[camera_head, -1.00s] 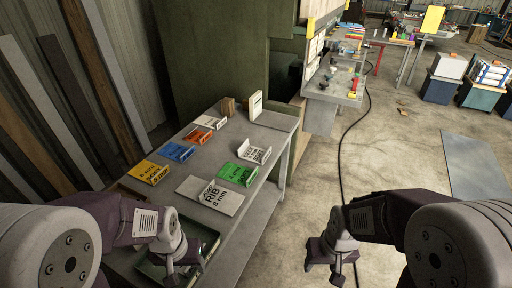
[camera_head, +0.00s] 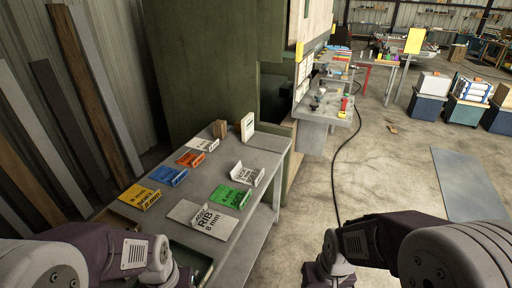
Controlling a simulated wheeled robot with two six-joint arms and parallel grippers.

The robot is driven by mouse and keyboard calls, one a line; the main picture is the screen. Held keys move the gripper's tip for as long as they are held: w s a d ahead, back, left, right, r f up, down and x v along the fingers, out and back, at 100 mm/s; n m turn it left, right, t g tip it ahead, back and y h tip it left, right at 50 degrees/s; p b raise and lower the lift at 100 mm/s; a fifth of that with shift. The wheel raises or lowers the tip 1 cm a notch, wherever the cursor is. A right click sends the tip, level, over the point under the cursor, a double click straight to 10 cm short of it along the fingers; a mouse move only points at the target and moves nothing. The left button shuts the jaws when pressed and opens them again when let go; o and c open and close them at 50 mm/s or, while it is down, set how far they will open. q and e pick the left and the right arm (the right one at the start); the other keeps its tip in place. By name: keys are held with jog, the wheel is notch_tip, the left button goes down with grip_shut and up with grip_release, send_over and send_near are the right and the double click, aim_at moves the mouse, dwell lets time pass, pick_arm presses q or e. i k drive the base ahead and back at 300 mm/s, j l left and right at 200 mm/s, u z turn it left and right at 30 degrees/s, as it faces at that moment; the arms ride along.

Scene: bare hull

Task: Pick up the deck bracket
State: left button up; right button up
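Several bent, labelled brackets lie on a grey metal table (camera_head: 262,141). They are a yellow one (camera_head: 140,197), a blue one (camera_head: 169,176), an orange one (camera_head: 191,159), a white one at the back (camera_head: 203,144), a green one (camera_head: 230,196) and a white one at the right (camera_head: 247,174). The print is too small to tell which is the deck bracket. My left gripper (camera_head: 168,279) is low at the table's near end, cut by the bottom edge. My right gripper (camera_head: 328,279) is over the floor right of the table, also cut off. Neither visibly touches a bracket.
A flat grey plate marked RIB 8 mm (camera_head: 213,224) lies nearest on the table. A brown block (camera_head: 219,129) and an upright white piece (camera_head: 248,127) stand at the back. A green cabinet (camera_head: 200,70) rises behind.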

aim_at(245, 176)
jog(key=i+l+u, duration=0.35)
jog(key=i+l, duration=0.35)
jog(key=i+l+u, duration=0.4)
jog(key=i+l, duration=0.15)
jog(key=l, duration=0.3)
jog(key=i+l+u, duration=0.2)
jog(key=l, duration=0.3)
jog(key=i, duration=0.05)
